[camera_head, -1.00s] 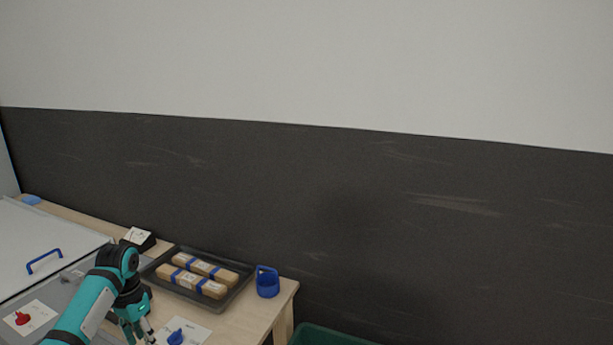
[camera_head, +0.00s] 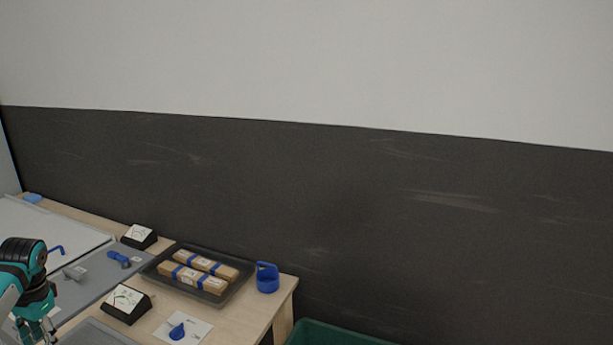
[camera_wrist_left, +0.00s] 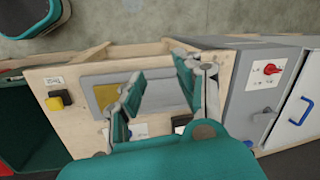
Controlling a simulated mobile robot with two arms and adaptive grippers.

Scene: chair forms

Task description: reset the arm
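My left arm, teal and black, comes in at the lower left of the head view. Its gripper (camera_head: 36,330) points down over the left part of the bench, partly cut off by the frame's bottom edge. In the left wrist view the two teal fingers of this gripper (camera_wrist_left: 158,88) stand apart with nothing between them. The wooden bench top (camera_head: 238,322) lies below and to the right of it. My right gripper is in neither view.
A dark tray (camera_head: 215,294) holds two blue-banded bars. Nearby are a blue holder (camera_head: 267,279), black gauges (camera_head: 126,304), (camera_head: 139,236) and a blue knob (camera_head: 177,331). A green bin (camera_head: 330,335) stands right of the bench. The wrist view shows a red knob (camera_wrist_left: 271,69) and blue handle (camera_wrist_left: 299,111).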

